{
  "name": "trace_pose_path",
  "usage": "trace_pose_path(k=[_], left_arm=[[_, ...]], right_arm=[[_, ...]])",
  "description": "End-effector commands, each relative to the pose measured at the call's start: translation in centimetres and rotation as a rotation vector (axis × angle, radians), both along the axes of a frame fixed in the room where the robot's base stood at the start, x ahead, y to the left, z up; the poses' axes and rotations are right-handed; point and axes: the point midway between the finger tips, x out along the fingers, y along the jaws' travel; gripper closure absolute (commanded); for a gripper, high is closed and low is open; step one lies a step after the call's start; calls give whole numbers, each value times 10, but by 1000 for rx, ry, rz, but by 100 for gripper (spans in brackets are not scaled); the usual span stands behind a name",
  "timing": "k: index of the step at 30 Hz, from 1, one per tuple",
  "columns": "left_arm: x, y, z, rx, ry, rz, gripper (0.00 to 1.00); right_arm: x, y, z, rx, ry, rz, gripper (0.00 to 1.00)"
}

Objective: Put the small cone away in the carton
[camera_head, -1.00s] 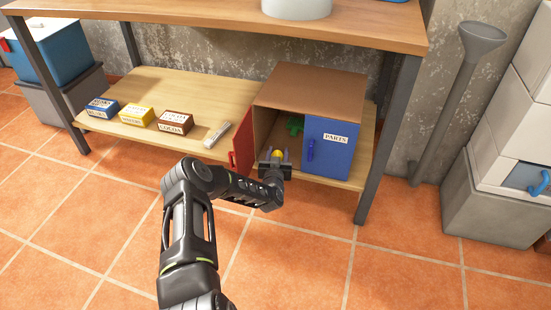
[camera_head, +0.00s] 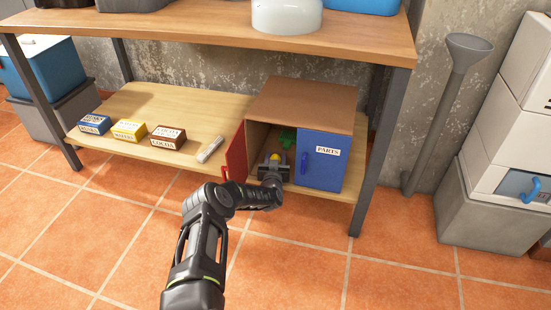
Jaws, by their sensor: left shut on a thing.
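The carton (camera_head: 300,104) is a brown box on the lower shelf with its open front toward me. Its red door (camera_head: 236,157) stands open on the left; its blue door (camera_head: 320,157), labelled PARTS, covers the right part of the front. My left gripper (camera_head: 274,162) is in the carton's opening, left of the blue door. It is shut on the small cone (camera_head: 274,156), of which only a yellow bit shows between the fingers. A green thing (camera_head: 287,138) is inside the carton, behind the gripper. My right gripper is not in view.
Blue, yellow and brown small boxes (camera_head: 129,130) and a small grey-white bar (camera_head: 210,150) lie on the lower shelf (camera_head: 180,100) left of the carton. The table top (camera_head: 200,30) overhangs it. A table leg (camera_head: 380,150) stands right of the carton.

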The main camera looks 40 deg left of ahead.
Motion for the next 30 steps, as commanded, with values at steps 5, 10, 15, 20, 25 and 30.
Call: trace_pose_path(k=[5, 10, 15, 20, 25, 30], left_arm=[[0, 0, 0, 0, 0, 0, 51], [0, 0, 0, 0, 0, 0, 37], [0, 0, 0, 0, 0, 0, 33], [-1, -1, 1, -1, 1, 0, 33], [-10, -6, 5, 1, 2, -1, 33], [-32, -18, 11, -1, 3, -1, 33]], right_arm=[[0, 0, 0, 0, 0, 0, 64], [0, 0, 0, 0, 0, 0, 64], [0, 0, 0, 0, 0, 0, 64], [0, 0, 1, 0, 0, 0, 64], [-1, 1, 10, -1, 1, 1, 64], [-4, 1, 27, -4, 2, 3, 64]])
